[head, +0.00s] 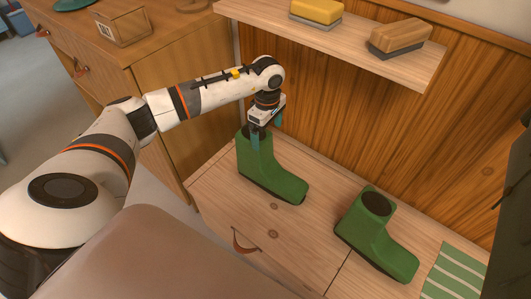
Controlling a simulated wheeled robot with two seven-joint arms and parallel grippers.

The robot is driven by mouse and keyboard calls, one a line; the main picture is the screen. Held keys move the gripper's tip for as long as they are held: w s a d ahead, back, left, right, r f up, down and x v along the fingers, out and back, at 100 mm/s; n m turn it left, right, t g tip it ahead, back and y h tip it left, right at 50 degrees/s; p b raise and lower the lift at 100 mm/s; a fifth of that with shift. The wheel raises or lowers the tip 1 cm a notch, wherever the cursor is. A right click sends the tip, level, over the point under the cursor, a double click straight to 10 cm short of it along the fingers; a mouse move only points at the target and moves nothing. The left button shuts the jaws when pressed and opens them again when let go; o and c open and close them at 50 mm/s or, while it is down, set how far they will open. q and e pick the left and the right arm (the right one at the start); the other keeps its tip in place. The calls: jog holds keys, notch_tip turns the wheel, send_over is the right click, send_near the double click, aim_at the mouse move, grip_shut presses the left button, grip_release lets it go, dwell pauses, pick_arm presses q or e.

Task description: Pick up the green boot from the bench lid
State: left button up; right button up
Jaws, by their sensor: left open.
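Two green boots stand upright on the wooden bench lid (222,197). The left boot (275,178) has its toe toward the lower right. The right boot (380,238) stands apart from it, with its dark opening facing up. My left gripper (265,140) is open and points down at the top of the left boot's shaft. One teal finger overlaps the near side of the shaft and the other shows at its far side. I cannot tell whether the fingers touch the boot. My right gripper is not in view.
A wooden shelf (350,42) above the bench holds a yellow-topped brush (317,11) and a brown-topped brush (399,36). A cabinet with leather pulls (160,60) stands at the left. A green striped cloth (455,274) lies at the lower right.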

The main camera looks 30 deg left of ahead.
aim_at(266, 138)
pick_arm(q)
jog(key=f, duration=0.4)
jog(key=shift+s+a+f, duration=0.1)
jog(key=shift+s+f, duration=0.2)
jog(key=c, duration=1.8)
jog(key=shift+r, duration=0.1)
jog(key=shift+c, duration=1.1)
